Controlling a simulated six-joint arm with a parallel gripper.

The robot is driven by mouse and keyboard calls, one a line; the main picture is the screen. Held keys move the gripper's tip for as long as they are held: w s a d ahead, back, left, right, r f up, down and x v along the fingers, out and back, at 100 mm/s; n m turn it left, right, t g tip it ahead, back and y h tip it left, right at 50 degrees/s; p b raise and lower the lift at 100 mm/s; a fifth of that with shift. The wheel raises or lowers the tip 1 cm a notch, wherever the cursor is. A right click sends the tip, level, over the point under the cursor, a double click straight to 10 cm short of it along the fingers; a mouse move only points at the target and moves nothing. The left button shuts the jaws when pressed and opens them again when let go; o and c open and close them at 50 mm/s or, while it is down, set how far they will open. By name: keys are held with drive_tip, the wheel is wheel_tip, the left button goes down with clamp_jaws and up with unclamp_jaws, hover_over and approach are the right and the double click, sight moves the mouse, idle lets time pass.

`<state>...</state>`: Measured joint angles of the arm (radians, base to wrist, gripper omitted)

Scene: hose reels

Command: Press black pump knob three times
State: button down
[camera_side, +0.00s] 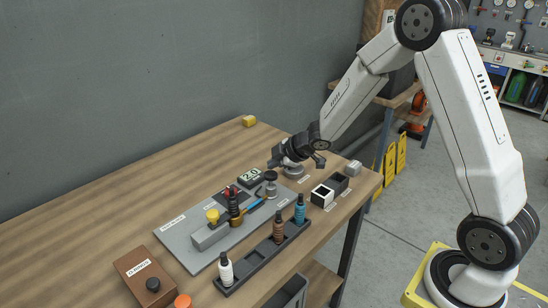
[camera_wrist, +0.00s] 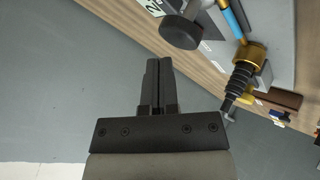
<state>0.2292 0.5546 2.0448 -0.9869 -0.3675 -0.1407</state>
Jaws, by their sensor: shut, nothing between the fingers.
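A dark round-topped knob (camera_side: 270,176) stands upright on the far end of the grey board (camera_side: 185,242); in the wrist view a dark round knob (camera_wrist: 180,32) lies just beyond and right of my fingertips. Which knob belongs to the pump is not certain: a brown box (camera_side: 135,272) at the near left also has a black knob (camera_side: 153,285) on top. My gripper (camera_side: 275,161) is above the table near the board's far end, apart from the knob. Its fingers (camera_wrist: 158,64) are together and empty.
A brass fitting with a ribbed black part (camera_wrist: 243,76) and a blue rod (camera_wrist: 235,18) are beside the knob. A dark rack (camera_side: 262,255) with bottles runs along the board's front side. Small black and white boxes (camera_side: 322,196) stand at the right. The table's left side is clear.

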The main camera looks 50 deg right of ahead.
sight(274, 174)
drive_tip(key=shift+r, duration=0.1)
drive_tip(key=shift+r, duration=2.4)
idle(1.0)
drive_tip(key=shift+r, duration=1.9)
drive_tip(key=shift+f, duration=0.2)
drive_tip(key=shift+f, duration=4.2)
